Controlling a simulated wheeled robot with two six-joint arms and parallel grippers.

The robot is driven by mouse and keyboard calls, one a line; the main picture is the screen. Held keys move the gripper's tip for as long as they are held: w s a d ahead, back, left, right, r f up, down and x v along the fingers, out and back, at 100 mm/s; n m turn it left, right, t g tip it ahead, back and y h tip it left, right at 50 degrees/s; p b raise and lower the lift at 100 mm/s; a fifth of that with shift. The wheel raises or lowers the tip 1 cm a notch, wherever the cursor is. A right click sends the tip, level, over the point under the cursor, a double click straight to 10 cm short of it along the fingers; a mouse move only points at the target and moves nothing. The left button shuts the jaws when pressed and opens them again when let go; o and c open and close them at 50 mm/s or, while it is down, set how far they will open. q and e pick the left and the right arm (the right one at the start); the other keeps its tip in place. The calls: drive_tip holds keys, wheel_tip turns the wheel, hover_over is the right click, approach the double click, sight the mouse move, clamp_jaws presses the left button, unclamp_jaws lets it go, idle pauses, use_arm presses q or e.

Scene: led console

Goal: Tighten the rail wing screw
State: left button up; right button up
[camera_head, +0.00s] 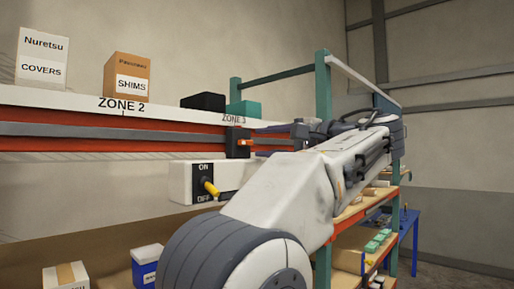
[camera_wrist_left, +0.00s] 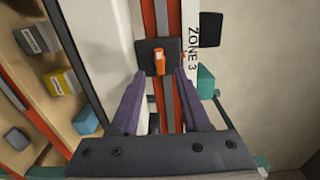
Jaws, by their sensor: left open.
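The orange wing screw (camera_head: 244,142) sticks out of a dark block (camera_head: 234,135) on the grey and red rail (camera_head: 110,134) along the shelf edge. The left wrist view shows the screw (camera_wrist_left: 159,62) upright in the picture, on the dark block (camera_wrist_left: 147,52). My left gripper (camera_head: 258,141) reaches in from the right side of the picture, its fingers pointing at the block. In the left wrist view its purple fingers (camera_wrist_left: 159,78) are open and empty, one each side of the rail, with the screw's lower end close to the line between the tips. My right gripper is not in view.
Below the rail is a white switch box (camera_head: 182,184) with a yellow lever (camera_head: 210,187). Boxes marked COVERS (camera_head: 42,58) and SHIMS (camera_head: 127,78), a black box (camera_head: 203,102) and a teal box (camera_head: 243,109) stand above. A teal shelf post (camera_head: 323,90) rises behind my arm.

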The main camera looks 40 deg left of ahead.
use_arm(q)
drive_tip(key=d+b, duration=0.1)
drive_tip(key=d, duration=0.6)
drive_tip(key=shift+s, duration=0.25)
drive_tip(key=shift+f, duration=0.1)
drive_tip(key=w+d+f+m+t+h+b, duration=0.1)
drive_tip(key=w+d+f+m+t+h, duration=0.15)
drive_tip(key=f, duration=0.45)
drive_tip(key=w+d+f+m+t+h+b, duration=0.1)
drive_tip(key=w+d+f+m+t+h, duration=0.2)
drive_tip(key=f, duration=0.4)
drive_tip(key=s+d+f+m+h+b, duration=0.1)
drive_tip(key=s+d+f+m+h, duration=0.15)
drive_tip(key=f, duration=0.65)
drive_tip(key=s+d+f+m+h, duration=0.1)
drive_tip(key=d+f+h, duration=0.25)
drive_tip(key=f, duration=0.45)
drive_tip(key=s+d+f+n+g+h+b, duration=0.1)
drive_tip(key=s+d+f+g+h, duration=0.2)
drive_tip(key=s+f, duration=0.8)
drive_tip(key=s+d+f+n+g+h+b, duration=0.1)
drive_tip(key=s+d+f+g+h+b, duration=0.1)
drive_tip(key=s+d+f, duration=0.6)
drive_tip(key=s+f+g+h, duration=0.1)
drive_tip(key=s+f+h, duration=0.1)
drive_tip(key=s+f, duration=0.2)
wheel_tip(320, 180, down, 3)
drive_tip(key=shift+d+r+n+g, duration=0.1)
drive_tip(key=shift+d+n+g, duration=0.2)
drive_tip(key=shift+n+g, duration=0.1)
